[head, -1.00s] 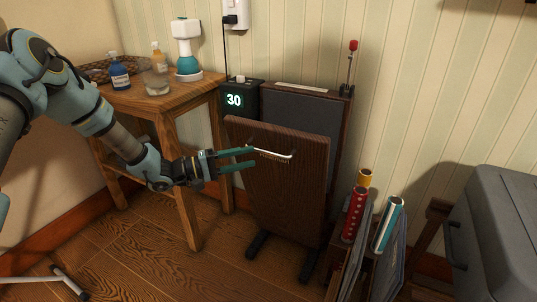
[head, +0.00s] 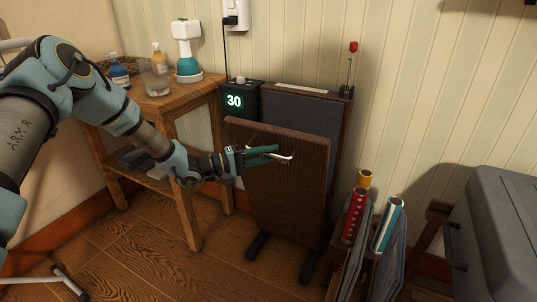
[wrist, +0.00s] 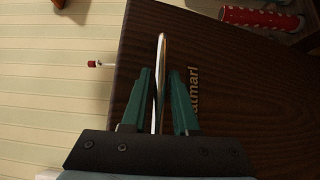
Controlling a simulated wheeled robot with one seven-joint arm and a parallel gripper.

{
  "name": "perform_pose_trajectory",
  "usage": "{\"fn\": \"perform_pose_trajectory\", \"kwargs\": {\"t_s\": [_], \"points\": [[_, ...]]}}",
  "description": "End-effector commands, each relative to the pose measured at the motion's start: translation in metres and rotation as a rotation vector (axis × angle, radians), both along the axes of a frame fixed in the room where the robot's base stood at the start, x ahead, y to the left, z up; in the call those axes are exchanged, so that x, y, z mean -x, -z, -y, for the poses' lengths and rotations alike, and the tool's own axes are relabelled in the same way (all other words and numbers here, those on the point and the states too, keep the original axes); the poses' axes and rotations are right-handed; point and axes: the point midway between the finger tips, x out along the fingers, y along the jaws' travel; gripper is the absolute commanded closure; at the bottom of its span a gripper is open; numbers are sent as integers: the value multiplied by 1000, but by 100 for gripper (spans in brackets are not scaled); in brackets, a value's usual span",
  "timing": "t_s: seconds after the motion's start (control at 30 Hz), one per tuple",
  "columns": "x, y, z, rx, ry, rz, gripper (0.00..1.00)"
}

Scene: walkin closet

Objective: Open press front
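The press front (head: 285,195) is a dark wood panel with a light metal bar handle (head: 285,157) near its top. Its top edge stands apart from the grey padded press body (head: 300,118) behind it. My gripper (head: 277,153) is at the handle, coming from the left. In the wrist view, the handle (wrist: 161,45) runs between the two green fingers of my gripper (wrist: 160,73). The fingers are apart, with a narrow gap visible on each side of the bar. Part of the handle is hidden behind the fingers in the head view.
A wooden side table (head: 195,95) with bottles and a glass stands left of the press. A rack with red (head: 355,215), yellow and teal rolls stands close at right. A grey bin (head: 495,230) is farther right. The floor in front of the press is clear.

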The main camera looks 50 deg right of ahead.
Motion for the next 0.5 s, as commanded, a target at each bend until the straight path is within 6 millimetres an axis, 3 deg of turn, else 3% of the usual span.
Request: {"fn": "perform_pose_trajectory", "kwargs": {"t_s": [0.03, 0.23, 0.5], "points": [[0, 0, 0, 0, 0, 0, 79], [0, 0, 0, 0, 0, 0, 100], [0, 0, 0, 0, 0, 0, 100]]}}
